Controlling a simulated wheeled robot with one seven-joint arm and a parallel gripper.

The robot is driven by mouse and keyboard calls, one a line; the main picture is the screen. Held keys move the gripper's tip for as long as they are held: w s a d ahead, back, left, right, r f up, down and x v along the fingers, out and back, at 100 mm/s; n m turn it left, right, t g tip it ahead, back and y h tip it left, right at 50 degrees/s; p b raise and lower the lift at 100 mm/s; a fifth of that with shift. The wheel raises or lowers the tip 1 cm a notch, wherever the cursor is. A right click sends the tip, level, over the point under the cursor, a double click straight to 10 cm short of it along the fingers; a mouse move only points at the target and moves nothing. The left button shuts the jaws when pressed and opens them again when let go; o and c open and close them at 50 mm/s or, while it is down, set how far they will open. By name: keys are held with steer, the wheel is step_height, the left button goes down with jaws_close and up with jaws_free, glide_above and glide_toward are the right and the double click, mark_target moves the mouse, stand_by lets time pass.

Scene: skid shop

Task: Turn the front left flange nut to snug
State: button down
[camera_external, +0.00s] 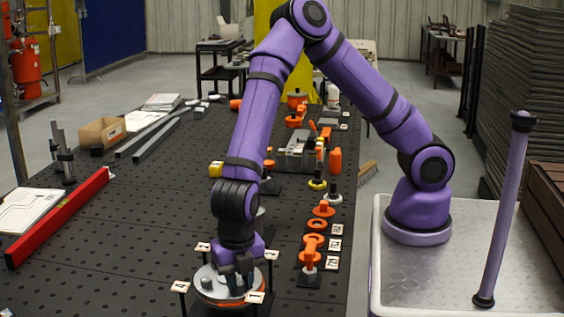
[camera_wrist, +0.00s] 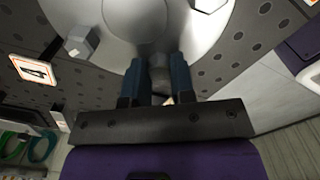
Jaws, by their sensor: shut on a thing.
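A round grey flange (camera_external: 206,289) with an orange rim below it lies at the near end of the black perforated table. Another hex nut (camera_wrist: 80,41) stands on the flange to the left, apart from the fingers. I cannot tell the held nut's turn or tightness.
Small numbered cards on stands surround the flange, one at its near right (camera_external: 255,297) and one at left (camera_external: 180,286). Orange fittings (camera_external: 312,250) line the table's right side. A red beam (camera_external: 60,218) lies at left. The table between is mostly clear.

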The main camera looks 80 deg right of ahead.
mark_target(239, 283)
stand_by(0.3)
steer(key=c, duration=1)
jaws_free()
steer(key=shift+o, duration=0.2)
steer(key=shift+r, duration=0.1)
step_height(239, 283, up, 11)
